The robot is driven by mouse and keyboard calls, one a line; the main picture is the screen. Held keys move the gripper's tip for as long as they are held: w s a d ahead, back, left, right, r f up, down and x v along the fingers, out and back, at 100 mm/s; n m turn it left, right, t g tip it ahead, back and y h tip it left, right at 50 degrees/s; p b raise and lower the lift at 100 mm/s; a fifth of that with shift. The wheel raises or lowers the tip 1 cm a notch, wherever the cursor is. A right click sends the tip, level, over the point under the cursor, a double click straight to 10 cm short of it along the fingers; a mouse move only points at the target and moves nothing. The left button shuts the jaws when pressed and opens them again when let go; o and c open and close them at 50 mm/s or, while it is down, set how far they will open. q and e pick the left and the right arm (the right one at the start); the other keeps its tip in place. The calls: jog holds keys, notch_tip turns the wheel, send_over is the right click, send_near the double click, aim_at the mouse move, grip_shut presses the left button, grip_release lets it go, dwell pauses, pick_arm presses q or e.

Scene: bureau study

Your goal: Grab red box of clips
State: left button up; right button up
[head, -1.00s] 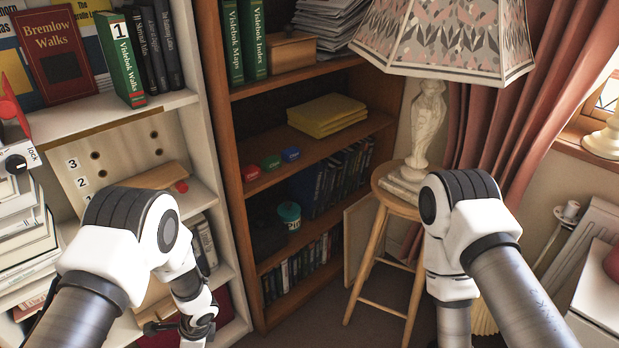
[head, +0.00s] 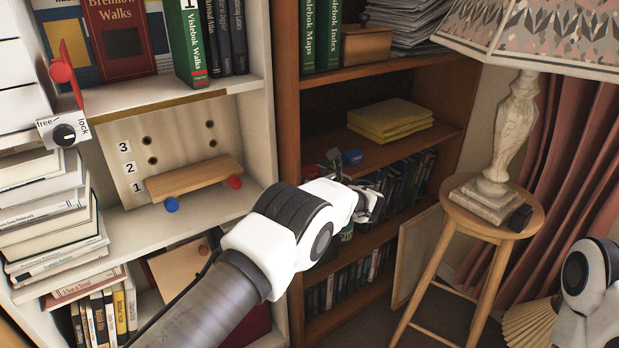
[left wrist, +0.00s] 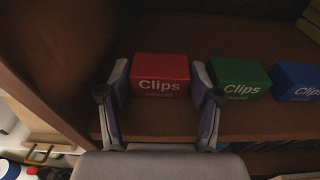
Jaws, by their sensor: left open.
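The red Clips box (left wrist: 161,78) sits on a brown shelf in the left wrist view. My left gripper (left wrist: 162,70) is open, with one finger at each side of the red box; I cannot tell whether they touch it. The green Clips box (left wrist: 239,80) stands just right of the right finger, and the blue Clips box (left wrist: 296,82) is farther right. In the head view my left arm reaches into the brown bookcase and mostly hides the red and green boxes; the blue box shows there too (head: 352,157). My right gripper is out of view.
Yellow folders (head: 390,118) lie on the same shelf, right of the boxes. The bookcase's left upright (head: 287,110) is close to my left arm. A wooden stool (head: 525,215) with a lamp (head: 510,130) stands to the right.

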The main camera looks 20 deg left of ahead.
pick_arm(q)
jog(key=shift+w+a+f, duration=0.15)
jog(key=shift+w+a, duration=0.25)
jog(key=shift+a, duration=0.2)
jog(key=shift+d, duration=0.1)
jog(key=shift+s, duration=0.1)
jog(key=shift+c, duration=1.4)
jog(key=c, duration=0.5)
